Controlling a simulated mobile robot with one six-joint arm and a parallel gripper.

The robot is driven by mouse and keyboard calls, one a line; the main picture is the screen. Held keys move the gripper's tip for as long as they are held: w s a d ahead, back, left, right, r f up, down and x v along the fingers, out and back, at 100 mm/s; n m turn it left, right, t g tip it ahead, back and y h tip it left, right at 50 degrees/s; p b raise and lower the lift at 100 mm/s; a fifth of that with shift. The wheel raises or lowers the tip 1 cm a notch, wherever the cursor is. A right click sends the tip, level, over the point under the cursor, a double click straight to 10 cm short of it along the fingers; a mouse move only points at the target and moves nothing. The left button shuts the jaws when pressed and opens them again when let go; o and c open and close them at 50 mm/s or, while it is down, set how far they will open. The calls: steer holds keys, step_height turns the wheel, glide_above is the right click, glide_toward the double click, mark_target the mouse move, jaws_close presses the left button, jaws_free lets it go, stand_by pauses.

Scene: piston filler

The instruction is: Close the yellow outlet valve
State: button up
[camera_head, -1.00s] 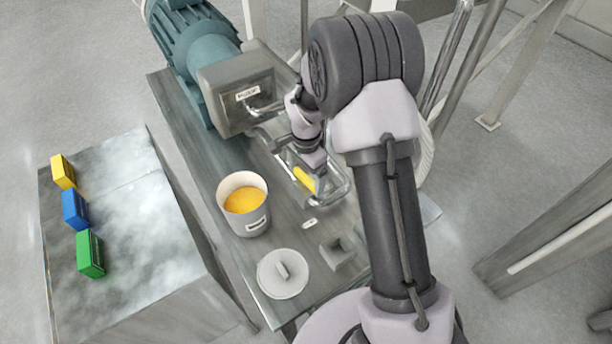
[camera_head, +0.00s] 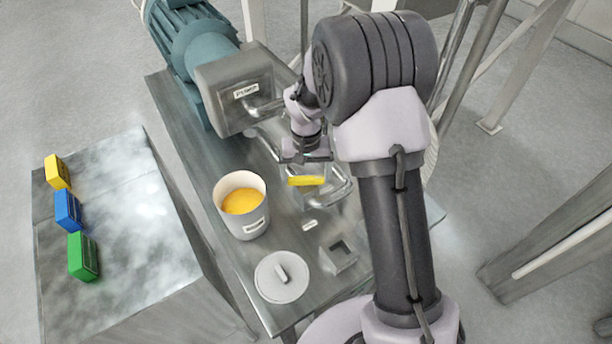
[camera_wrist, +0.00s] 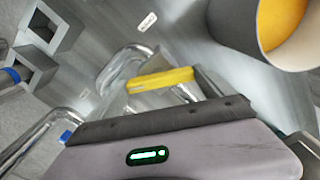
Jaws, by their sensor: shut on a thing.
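The yellow outlet valve handle (camera_head: 307,181) is a short yellow bar among the bent steel pipes on the steel bench. In the head view it lies nearly level, left to right. In the wrist view the yellow handle (camera_wrist: 160,80) slants slightly, beside a shiny curved pipe (camera_wrist: 125,62). My gripper (camera_head: 308,160) is at the handle from the far side, shut on it. Its fingertips are mostly hidden behind my wrist housing in the wrist view.
A white pot of orange-yellow product (camera_head: 243,205) stands close left of the valve. A round lid (camera_head: 282,278) and a square holder (camera_head: 338,256) lie nearer. The pump (camera_head: 238,90) stands behind. Yellow, blue and green blocks (camera_head: 68,210) sit on the left table.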

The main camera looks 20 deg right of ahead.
mark_target(306, 178)
steer(key=n, duration=0.5)
steer(key=shift+n, duration=0.4)
stand_by(0.4)
steer(key=o, duration=1.1)
step_height(306, 178, up, 18)
steer(key=p, duration=0.1)
steer(key=shift+f, duration=0.25)
